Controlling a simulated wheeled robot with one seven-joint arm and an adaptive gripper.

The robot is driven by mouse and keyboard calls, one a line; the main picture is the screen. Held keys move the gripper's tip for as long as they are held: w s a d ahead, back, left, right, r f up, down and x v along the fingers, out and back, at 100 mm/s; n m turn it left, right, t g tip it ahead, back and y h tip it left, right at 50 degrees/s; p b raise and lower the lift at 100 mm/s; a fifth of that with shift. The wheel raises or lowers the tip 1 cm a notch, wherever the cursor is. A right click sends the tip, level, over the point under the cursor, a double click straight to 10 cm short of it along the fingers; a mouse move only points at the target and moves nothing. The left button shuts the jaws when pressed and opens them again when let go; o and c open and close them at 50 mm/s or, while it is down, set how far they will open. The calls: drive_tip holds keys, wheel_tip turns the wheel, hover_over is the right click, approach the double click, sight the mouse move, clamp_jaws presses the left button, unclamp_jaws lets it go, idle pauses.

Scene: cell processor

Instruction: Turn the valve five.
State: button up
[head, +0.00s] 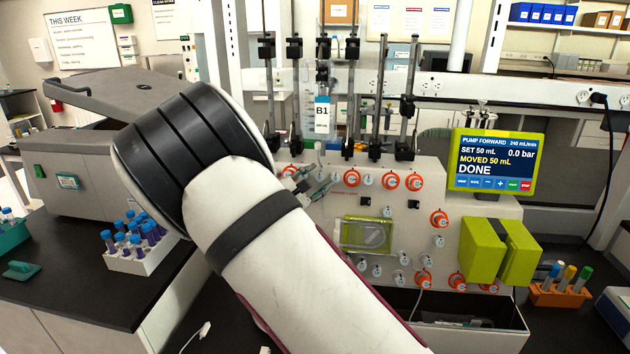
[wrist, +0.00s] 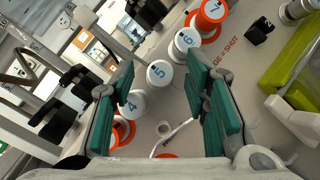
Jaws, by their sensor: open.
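Valve five is a white knob marked 5 (wrist: 160,73) in the wrist view, ahead of the gap between my fingertips. No orange shows around it. My gripper (wrist: 162,90) is open, with one teal-padded finger on each side of the knob's line; I cannot tell whether the pads reach beside it. Nothing is held. In the head view my gripper (head: 309,186) is at the left part of the panel's upper knob row, partly behind my arm. Valve five cannot be told apart there.
Knob 4 (wrist: 133,104) is close by my left finger, and knob 6 (wrist: 187,39) lies beyond valve five. Orange-collared knobs (head: 415,181) continue right along the panel. A lime-framed screen (head: 493,161) reads DONE. A tube rack (head: 146,259) stands at left.

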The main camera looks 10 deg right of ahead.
clamp_jaws()
drive_tip(key=shift+m+g, duration=0.3)
drive_tip(key=shift+m, duration=0.2)
drive_tip(key=m+g, duration=0.1)
drive_tip(key=m, duration=0.2)
drive_tip(key=shift+w+a+r+g+b, duration=0.1)
drive_tip(key=shift+w+g+b, duration=0.05)
drive_tip(key=shift+g+b, duration=0.25)
drive_tip(key=m+g, duration=0.1)
drive_tip(key=m, duration=0.1)
drive_tip(key=m+g+y+b, duration=0.1)
drive_tip(key=m, duration=0.2)
drive_tip(key=shift+r+g, duration=0.2)
drive_tip(key=shift+g, duration=0.1)
drive_tip(key=shift+m+y, duration=0.3)
unclamp_jaws()
